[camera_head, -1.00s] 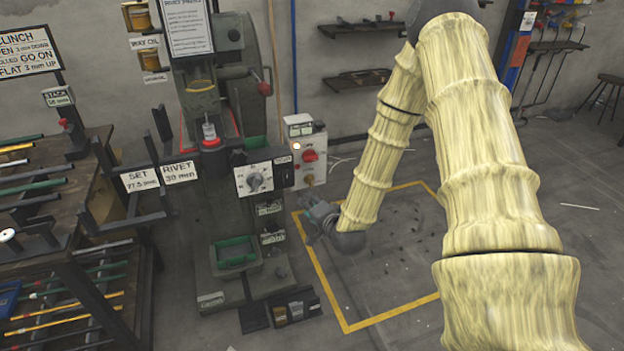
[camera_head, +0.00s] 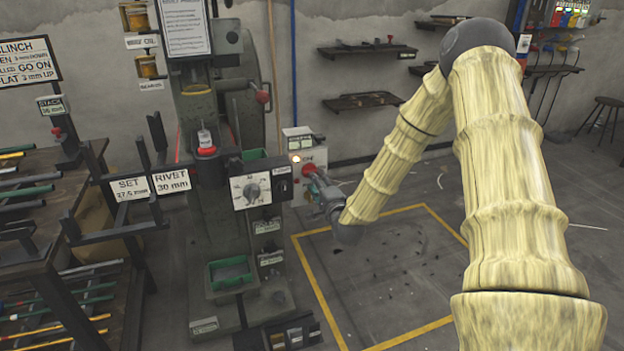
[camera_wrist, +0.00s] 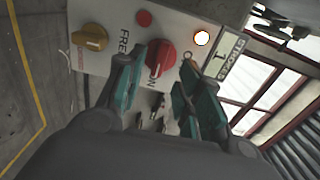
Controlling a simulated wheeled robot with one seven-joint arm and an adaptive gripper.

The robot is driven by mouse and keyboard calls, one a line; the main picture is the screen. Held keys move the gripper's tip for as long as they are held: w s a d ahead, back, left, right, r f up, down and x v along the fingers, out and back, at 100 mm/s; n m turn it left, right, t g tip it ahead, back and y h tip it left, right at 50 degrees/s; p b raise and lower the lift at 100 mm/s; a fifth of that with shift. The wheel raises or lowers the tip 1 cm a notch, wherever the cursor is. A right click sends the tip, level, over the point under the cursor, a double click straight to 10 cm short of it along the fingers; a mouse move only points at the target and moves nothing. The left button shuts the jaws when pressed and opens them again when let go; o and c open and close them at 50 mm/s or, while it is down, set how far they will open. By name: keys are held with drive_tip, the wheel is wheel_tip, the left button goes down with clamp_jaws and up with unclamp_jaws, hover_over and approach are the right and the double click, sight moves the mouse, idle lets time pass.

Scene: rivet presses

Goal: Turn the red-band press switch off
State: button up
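The press (camera_head: 222,120) has a red band around its ram and stands left of centre in the head view. A pale switch box (camera_head: 300,140) is fixed at its right side. In the wrist view the box face (camera_wrist: 185,25) carries a red rotary knob (camera_wrist: 160,58), a lit lamp (camera_wrist: 201,38), a small red button (camera_wrist: 144,18) and a yellow knob (camera_wrist: 90,37). My gripper (camera_wrist: 162,78) is open, its teal fingers on either side of the red knob's lower part. Contact cannot be told. In the head view my gripper (camera_head: 316,182) covers much of the box's lower part.
A white dial (camera_head: 251,190) sits on the press front, left of my gripper. A green tray (camera_head: 229,272) is below it. A rack with rods (camera_head: 60,250) stands at the left. The yellow-outlined floor area (camera_head: 380,270) is clear except for small scraps.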

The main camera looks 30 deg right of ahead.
drive_tip(key=shift+x, duration=2.35)
drive_tip(key=shift+c, duration=0.2)
clamp_jaws()
drive_tip(key=shift+s, duration=0.1)
